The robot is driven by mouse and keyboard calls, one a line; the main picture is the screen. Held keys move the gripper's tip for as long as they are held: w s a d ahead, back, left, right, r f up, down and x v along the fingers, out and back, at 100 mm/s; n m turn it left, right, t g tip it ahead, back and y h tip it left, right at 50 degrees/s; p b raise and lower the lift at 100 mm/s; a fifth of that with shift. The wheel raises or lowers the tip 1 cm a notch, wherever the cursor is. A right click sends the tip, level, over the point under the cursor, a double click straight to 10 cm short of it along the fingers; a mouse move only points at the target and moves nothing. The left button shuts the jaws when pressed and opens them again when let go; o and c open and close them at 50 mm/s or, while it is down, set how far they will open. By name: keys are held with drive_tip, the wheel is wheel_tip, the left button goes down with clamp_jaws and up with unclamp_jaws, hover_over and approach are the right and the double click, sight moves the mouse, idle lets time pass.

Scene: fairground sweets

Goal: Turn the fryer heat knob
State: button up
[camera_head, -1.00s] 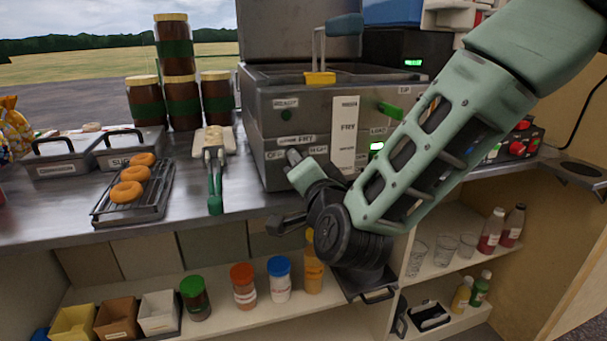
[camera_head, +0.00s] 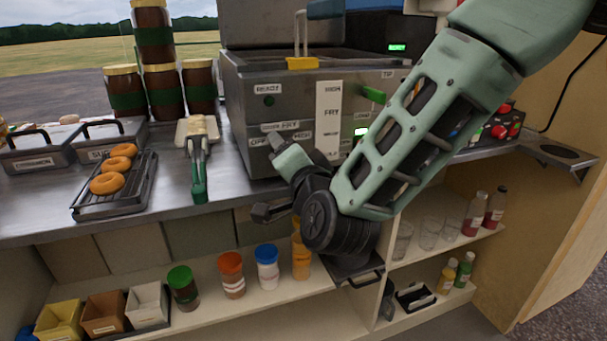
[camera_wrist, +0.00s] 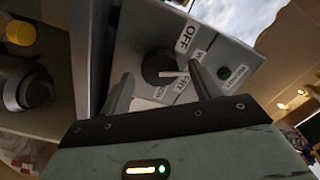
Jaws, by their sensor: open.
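The fryer (camera_head: 243,105) is a grey metal box on the counter, with FRY and READY labels on its front. In the wrist view its dark round heat knob (camera_wrist: 155,66) has a white pointer line aimed to the picture's right, between the OFF label (camera_wrist: 186,36) and the FRY label (camera_wrist: 182,86). My gripper (camera_wrist: 161,84) is open, with one finger on either side of the knob. I cannot tell whether the fingers touch it. In the head view my gripper (camera_head: 281,146) is at the fryer's lower front and hides the knob.
A rack of doughnuts (camera_head: 132,201), green-handled tongs (camera_head: 198,175) and lidded metal containers stand left of the fryer. Stacked jars (camera_head: 158,92) stand behind them. Shelves with bottles and shakers lie below.

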drive_tip(key=b+v, duration=1.1)
drive_tip(key=v, duration=0.5)
drive_tip(key=shift+s, duration=0.35)
drive_tip(key=shift+d, duration=0.1)
